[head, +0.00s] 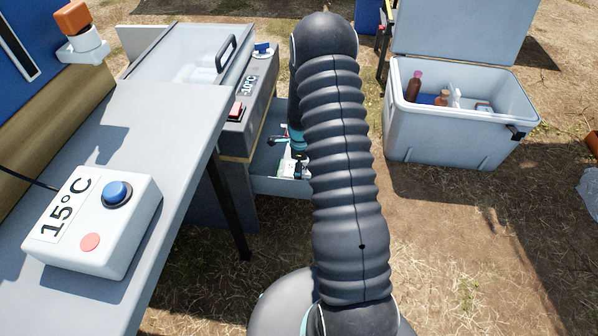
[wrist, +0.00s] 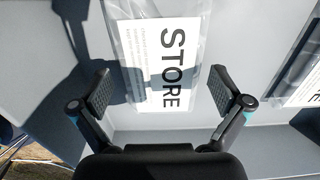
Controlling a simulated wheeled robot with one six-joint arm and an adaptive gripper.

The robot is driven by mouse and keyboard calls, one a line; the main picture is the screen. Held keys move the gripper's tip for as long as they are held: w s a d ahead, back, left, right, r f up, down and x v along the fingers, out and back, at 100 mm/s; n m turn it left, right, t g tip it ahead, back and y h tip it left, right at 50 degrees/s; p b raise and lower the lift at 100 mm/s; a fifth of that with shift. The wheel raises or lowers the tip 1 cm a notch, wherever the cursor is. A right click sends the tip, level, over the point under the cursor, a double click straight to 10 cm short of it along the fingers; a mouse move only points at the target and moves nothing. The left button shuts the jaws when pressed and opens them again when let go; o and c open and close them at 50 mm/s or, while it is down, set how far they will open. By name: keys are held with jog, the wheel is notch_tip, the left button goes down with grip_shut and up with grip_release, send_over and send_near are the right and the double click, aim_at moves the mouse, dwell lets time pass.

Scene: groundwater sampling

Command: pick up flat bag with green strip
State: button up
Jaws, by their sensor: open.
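A clear flat bag with a white label reading STORE (wrist: 163,60) lies in a grey drawer, in the upper middle of the wrist view. No green strip shows on its visible part; its top runs out of the frame. My gripper (wrist: 160,90) is open, with one finger on each side of this bag's label and nothing held. A second clear bag with a white label (wrist: 306,92) lies at the right edge, partly cut off; I cannot tell its strip colour. In the head view my gripper (head: 290,150) is over the drawer, mostly hidden by my arm.
A grey table with a 15°C button box (head: 115,240) stands at left. An open cool box (head: 450,135) holding bottles stands at right. Dry grass between is clear.

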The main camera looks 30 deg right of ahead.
jog(key=shift+f, duration=0.35)
jog(key=shift+c, duration=0.3)
jog(key=c, duration=0.8)
jog(key=shift+c, duration=0.2)
